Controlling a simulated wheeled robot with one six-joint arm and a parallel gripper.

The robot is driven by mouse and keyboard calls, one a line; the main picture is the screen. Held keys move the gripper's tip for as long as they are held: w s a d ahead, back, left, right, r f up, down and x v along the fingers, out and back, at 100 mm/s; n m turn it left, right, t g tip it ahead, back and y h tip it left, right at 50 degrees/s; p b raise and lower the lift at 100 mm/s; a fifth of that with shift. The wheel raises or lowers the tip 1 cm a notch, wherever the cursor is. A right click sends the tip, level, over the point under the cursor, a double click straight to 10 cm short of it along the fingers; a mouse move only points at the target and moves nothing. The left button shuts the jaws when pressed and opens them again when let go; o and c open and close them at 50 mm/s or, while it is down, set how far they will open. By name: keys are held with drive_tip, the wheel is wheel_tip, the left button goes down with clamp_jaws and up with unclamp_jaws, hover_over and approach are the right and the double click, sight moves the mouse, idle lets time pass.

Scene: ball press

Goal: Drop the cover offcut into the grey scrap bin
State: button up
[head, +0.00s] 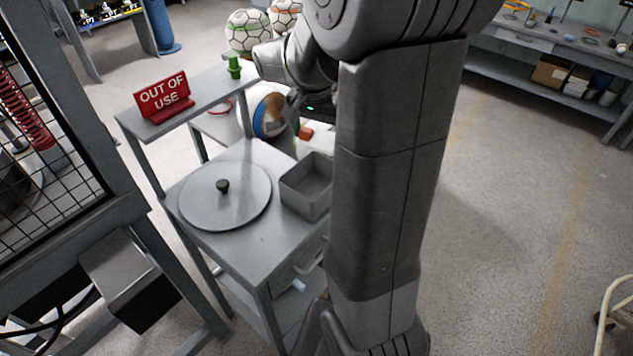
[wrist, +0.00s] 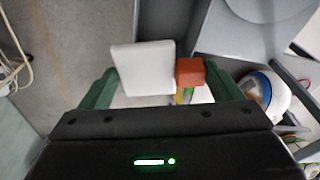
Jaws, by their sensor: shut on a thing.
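My gripper (wrist: 160,88) shows in the wrist view as two green fingers held well apart. It is shut on the cover offcut, which seems to be the pale square panel (wrist: 142,68) between them. A red-orange block-like piece (wrist: 190,71) sits against the panel's right side; I cannot tell whether they are joined. In the head view a red-orange piece (head: 306,132) shows beyond the bin, while my arm hides the fingers. The grey scrap bin (head: 303,196) is an open square box on the grey cart, partly behind my arm. Its visible inside looks empty.
The cart (head: 262,245) also holds a round grey lid (head: 230,192) with a black knob. A red OUT OF USE sign (head: 163,98) and a green piece (head: 234,68) stand on its raised shelf. A caged press (head: 40,140) is at left.

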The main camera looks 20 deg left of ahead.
sight(317, 151)
drive_tip(key=shift+s+f, duration=0.15)
drive_tip(key=shift+f, duration=0.35)
wheel_tip(317, 151, down, 5)
drive_tip(key=b, duration=0.4)
drive_tip(key=shift+r, duration=0.15)
drive_tip(key=o, duration=0.8)
drive_tip(key=shift+r, duration=0.1)
wheel_tip(317, 151, up, 14)
drive_tip(key=s, duration=0.2)
drive_tip(key=shift+f+b, duration=0.25)
drive_tip(key=shift+b, duration=0.2)
drive_tip(key=shift+f, duration=0.1)
